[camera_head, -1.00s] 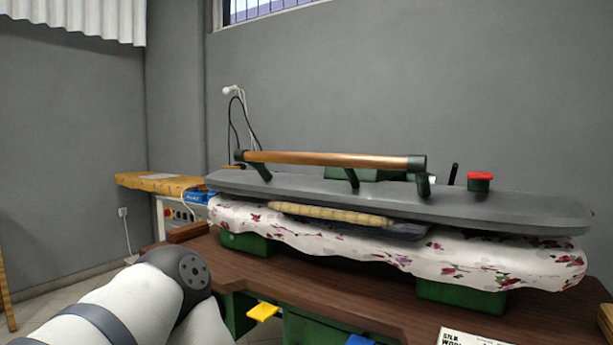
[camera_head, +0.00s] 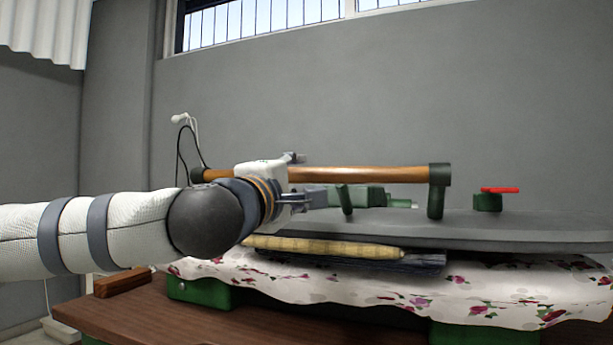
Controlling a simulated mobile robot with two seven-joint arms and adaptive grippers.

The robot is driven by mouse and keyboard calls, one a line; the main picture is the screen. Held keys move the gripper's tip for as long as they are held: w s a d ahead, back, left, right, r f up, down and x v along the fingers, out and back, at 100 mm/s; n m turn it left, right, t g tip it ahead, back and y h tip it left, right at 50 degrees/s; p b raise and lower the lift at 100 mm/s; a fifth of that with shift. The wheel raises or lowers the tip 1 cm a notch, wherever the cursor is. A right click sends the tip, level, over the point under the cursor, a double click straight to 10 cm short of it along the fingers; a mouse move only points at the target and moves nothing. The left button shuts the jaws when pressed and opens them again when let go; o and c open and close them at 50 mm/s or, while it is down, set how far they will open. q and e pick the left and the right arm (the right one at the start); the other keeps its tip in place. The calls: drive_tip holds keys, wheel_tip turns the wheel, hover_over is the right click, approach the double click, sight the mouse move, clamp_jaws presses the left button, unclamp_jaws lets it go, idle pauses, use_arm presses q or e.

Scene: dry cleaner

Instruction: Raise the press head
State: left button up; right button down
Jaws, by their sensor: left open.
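The press head (camera_head: 520,230) is a long grey slab lying low and roughly level over the flower-patterned padded board (camera_head: 350,288). A wooden handle bar (camera_head: 370,174) with dark green end brackets runs along its front, above it. My left arm reaches in from the left. My left gripper (camera_head: 303,180) is open at the left part of the bar, with one finger seen above the bar and one below. Whether it touches the bar I cannot tell. The gripper and wrist hide part of the bar and the head's left end. My right gripper is not in view.
A red-topped green knob (camera_head: 488,200) stands behind the head. A brown block (camera_head: 122,283) is on the wooden table (camera_head: 130,310) at left.

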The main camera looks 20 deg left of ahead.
sight(306, 175)
use_arm(q)
drive_tip(key=w, duration=0.4)
drive_tip(key=w+r, duration=0.1)
drive_tip(key=w, duration=0.1)
drive_tip(key=shift+p, duration=0.3)
clamp_jaws()
